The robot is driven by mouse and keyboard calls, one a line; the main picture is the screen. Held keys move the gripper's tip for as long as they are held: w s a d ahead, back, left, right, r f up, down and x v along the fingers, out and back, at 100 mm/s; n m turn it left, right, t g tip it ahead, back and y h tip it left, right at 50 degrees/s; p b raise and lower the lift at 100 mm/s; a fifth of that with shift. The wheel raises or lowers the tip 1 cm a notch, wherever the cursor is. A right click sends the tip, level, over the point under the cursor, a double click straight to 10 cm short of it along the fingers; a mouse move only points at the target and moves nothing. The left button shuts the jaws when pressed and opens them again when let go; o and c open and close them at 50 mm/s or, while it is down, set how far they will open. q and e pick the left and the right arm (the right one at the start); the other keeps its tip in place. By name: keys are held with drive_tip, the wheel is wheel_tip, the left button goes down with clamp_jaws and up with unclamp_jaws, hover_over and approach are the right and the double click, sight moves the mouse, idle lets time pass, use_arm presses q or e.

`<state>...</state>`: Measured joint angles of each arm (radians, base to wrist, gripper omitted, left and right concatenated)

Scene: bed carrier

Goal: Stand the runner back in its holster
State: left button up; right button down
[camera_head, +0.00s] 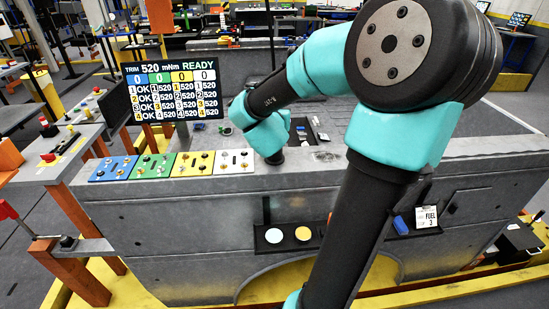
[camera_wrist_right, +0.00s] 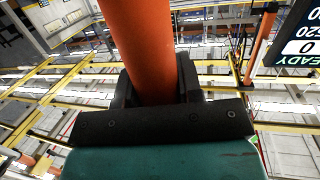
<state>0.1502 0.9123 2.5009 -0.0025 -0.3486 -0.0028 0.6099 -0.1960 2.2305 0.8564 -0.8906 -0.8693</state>
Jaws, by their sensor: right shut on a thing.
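In the right wrist view my right gripper (camera_wrist_right: 155,88) is shut on a thick orange cylinder (camera_wrist_right: 150,35), its dark jaws on either side. This looks like the runner; its ends are out of frame or hidden behind the gripper. In the head view my right arm reaches over the bench and its wrist end points down near the coloured panels. The right jaws and the orange cylinder cannot be made out there. I cannot pick out the holster with certainty. My left gripper is in neither view.
Blue, green, yellow and white panels (camera_head: 172,165) line the grey bench (camera_head: 310,170). A display (camera_head: 172,92) reading READY stands behind them. A low black shelf (camera_head: 328,233) on the front holds pale discs, a blue item (camera_head: 400,225) and a FUEL card (camera_head: 426,217).

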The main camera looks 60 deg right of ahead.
drive_tip(key=shift+f, duration=0.1)
drive_tip(key=c, duration=0.7)
unclamp_jaws()
drive_tip(key=v, duration=1.7)
drive_tip(key=shift+s+a, duration=0.15)
drive_tip(key=shift+a, duration=0.05)
